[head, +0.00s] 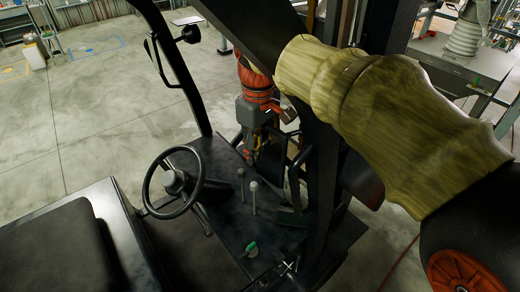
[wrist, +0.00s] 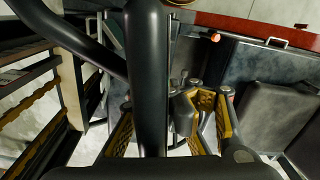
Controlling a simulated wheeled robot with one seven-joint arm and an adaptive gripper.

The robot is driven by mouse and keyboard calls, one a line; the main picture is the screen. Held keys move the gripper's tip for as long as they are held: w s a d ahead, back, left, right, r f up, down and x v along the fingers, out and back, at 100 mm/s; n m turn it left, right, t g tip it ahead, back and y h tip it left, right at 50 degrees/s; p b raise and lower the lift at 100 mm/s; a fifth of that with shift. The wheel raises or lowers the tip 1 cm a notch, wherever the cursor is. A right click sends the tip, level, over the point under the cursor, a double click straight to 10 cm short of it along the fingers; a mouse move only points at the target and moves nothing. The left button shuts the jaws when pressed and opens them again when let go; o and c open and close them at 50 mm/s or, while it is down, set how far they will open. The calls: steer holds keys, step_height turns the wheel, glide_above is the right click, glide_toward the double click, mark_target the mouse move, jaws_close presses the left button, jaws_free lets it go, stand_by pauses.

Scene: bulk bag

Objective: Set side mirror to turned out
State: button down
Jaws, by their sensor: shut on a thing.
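A black side mirror (head: 190,33) shows at the upper left in the head view, by a thin black bracket on the front pillar. I cannot make out its glass or exact turn. My gripper (head: 262,143) is below its red sleeve, right of the steering wheel and well apart from that mirror. In the wrist view, the yellow-padded fingers of my gripper (wrist: 163,120) stand on both sides of a thick black bar (wrist: 150,75), and they are shut on it. I cannot tell whether this bar belongs to a mirror. The fingertips are hidden in the head view.
The steering wheel (head: 173,182), levers (head: 253,190) and black seat (head: 55,245) fill the cab. A dark mast upright (head: 323,185) stands close to the right of my gripper. Clear concrete floor (head: 75,110) lies to the left.

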steer(key=shift+s+r+n, duration=0.15)
steer(key=shift+s+n, duration=0.8)
steer(key=shift+n, duration=0.25)
steer(key=c, duration=1.8)
jaws_free()
steer(key=shift+c, duration=0.2)
step_height(320, 180, up, 12)
steer(key=shift+c, duration=0.7)
